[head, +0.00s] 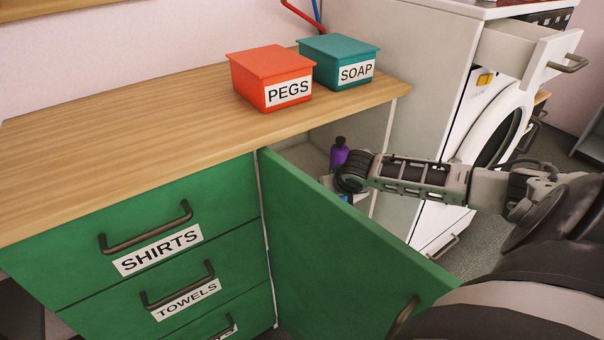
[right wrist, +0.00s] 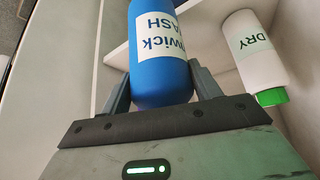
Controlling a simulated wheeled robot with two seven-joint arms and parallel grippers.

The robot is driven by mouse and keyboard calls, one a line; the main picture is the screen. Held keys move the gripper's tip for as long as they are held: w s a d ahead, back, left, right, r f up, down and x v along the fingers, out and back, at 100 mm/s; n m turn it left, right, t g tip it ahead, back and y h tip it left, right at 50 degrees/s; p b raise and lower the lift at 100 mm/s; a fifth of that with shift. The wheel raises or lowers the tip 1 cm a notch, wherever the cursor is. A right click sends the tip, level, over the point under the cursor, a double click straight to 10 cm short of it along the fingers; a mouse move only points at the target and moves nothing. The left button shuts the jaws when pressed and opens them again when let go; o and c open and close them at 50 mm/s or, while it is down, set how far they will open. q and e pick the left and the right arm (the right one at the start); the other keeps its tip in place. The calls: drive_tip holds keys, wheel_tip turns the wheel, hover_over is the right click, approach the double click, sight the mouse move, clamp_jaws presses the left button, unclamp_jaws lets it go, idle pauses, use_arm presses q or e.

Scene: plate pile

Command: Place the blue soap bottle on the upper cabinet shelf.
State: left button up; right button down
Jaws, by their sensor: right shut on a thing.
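The blue soap bottle (right wrist: 162,78), with a white label, stands between the two fingers of my right gripper (right wrist: 161,88) in the right wrist view, and the fingers are shut on it. In the head view my right arm reaches over the open green door (head: 335,225) into the cabinet (head: 315,150). There the fingers are mostly hidden behind the door, and only a small bit of blue shows below the wrist. A white shelf (right wrist: 119,55) shows close beside the bottle in the right wrist view. I cannot tell whether the bottle touches it. My left gripper is out of view.
A white bottle with a green cap (right wrist: 256,52) is near the held bottle. A purple bottle (head: 339,150) stands in the cabinet. The red PEGS box (head: 270,75) and teal SOAP box (head: 338,58) sit on the wooden countertop (head: 120,120). A white washer (head: 440,90) stands right.

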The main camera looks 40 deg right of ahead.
use_arm(q)
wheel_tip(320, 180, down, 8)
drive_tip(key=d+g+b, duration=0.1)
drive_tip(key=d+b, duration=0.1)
drive_tip(key=b, duration=0.2)
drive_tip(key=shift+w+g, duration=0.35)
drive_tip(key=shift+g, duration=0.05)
use_arm(e)
drive_tip(key=w+d+f, duration=0.1)
drive_tip(key=w, duration=1.2)
drive_tip(key=shift+d+f, duration=0.15)
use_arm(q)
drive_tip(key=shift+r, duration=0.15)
use_arm(e)
drive_tip(key=shift+f, duration=0.1)
drive_tip(key=shift+c, duration=1.8)
unclamp_jaws()
drive_tip(key=shift+s, duration=0.15)
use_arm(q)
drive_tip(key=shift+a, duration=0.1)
use_arm(e)
drive_tip(key=shift+f, duration=0.1)
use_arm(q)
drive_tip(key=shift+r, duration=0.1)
